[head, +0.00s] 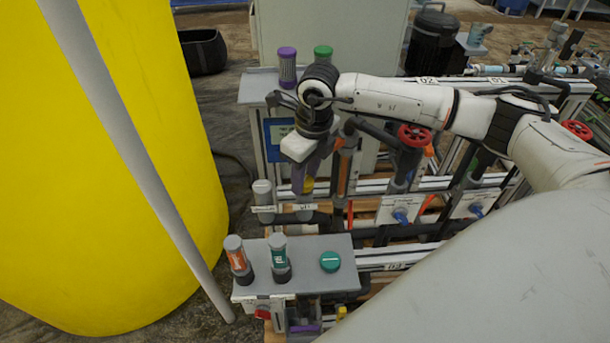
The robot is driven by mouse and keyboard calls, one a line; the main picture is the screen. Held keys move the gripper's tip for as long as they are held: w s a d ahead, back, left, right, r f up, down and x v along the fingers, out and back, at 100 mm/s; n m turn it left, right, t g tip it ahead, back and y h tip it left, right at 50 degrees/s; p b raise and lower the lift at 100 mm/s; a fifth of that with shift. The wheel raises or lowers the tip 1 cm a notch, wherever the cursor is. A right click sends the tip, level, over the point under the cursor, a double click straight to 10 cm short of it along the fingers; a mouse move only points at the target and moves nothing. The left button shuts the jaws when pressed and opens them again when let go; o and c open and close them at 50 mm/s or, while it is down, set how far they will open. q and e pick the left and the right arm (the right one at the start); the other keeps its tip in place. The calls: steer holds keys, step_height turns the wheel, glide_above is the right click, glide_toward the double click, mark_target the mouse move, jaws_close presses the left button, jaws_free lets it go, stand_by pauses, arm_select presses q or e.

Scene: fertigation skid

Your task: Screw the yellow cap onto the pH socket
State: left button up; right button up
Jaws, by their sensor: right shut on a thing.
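My right gripper (308,172) points down, its arm coming in from the right. It is shut on the yellow cap (308,185), which shows as a small yellow patch under the fingers. The pH socket (305,206) is a grey upright fitting with a white label, directly below the cap in the picture. The fingers and cap hide its top, so I cannot tell whether cap and socket touch. My left gripper is not in view.
A grey-capped fitting (263,194) stands just left of the socket. Two bottles (278,258) and a teal cap (330,261) stand on the front shelf (305,282). Purple-topped (287,68) and green-topped bottles stand behind. Pipes and red handwheels (414,135) crowd the right. A yellow tank (110,190) fills the left.

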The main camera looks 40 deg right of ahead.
steer(key=shift+f+b, duration=0.35)
stand_by(0.5)
steer(key=o, duration=0.5)
steer(key=shift+c, duration=0.2)
